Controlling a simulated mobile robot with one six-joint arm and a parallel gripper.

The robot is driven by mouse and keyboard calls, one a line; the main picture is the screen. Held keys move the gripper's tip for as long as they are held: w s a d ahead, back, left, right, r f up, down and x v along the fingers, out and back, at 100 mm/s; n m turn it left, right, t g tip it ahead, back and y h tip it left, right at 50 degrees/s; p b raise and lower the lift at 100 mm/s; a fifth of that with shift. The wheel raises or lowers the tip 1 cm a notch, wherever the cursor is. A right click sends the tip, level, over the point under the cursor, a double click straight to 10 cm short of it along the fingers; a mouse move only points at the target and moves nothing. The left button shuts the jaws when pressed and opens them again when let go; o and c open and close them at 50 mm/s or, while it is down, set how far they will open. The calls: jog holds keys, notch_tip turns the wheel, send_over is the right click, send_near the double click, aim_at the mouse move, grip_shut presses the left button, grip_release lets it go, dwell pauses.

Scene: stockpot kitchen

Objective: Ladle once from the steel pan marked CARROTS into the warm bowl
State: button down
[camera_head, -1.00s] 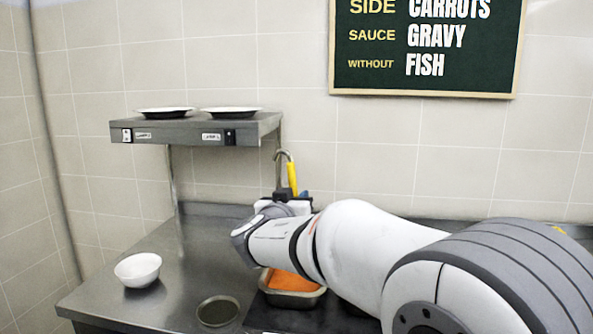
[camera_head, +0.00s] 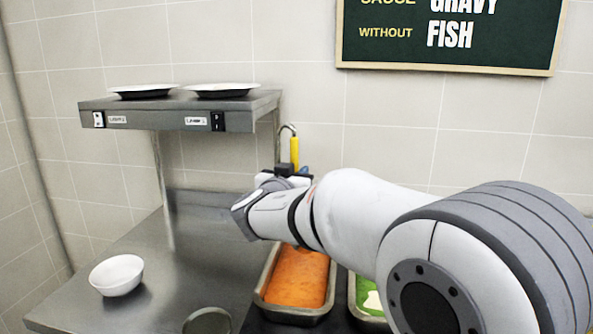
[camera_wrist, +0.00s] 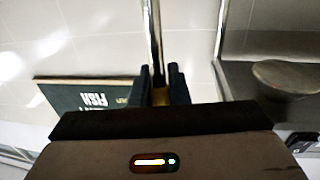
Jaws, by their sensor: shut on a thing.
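My gripper (camera_wrist: 160,88) is shut on the handle of a ladle (camera_wrist: 152,40). In the head view the ladle's yellow grip and hooked steel end (camera_head: 294,150) stick up above my gripper (camera_head: 287,172). The ladle's bowl end is hidden behind my arm. A steel pan of orange food (camera_head: 318,316) sits in the counter below my arm; no mark on it is readable. A white bowl (camera_head: 117,275) stands empty-looking on the steel counter at the left. Whether it is warm cannot be seen.
A steel shelf (camera_head: 180,107) with two dark-sided plates (camera_head: 222,90) and switches stands at the back left. A pan of green food (camera_head: 370,297) is right of the orange pan. A round dark dish (camera_head: 207,321) lies at the front. The counter (camera_head: 190,270) between is clear.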

jog(key=shift+f+p, duration=0.3)
jog(key=shift+f, duration=1.65)
notch_tip(320, 180, down, 5)
jog(key=b, duration=0.8)
jog(key=shift+w+a+f+n, duration=0.35)
jog(key=shift+a+f+n, duration=0.35)
jog(key=shift+a+n, duration=0.25)
jog(key=shift+w+a+f+n, duration=0.3)
jog(key=shift+a+f+n, duration=0.4)
jog(key=shift+a, duration=0.35)
jog(key=shift+w+a+f+n, duration=0.35)
jog(key=shift+a+f+n, duration=0.35)
jog(key=shift+a+n, duration=0.25)
dwell(2.1)
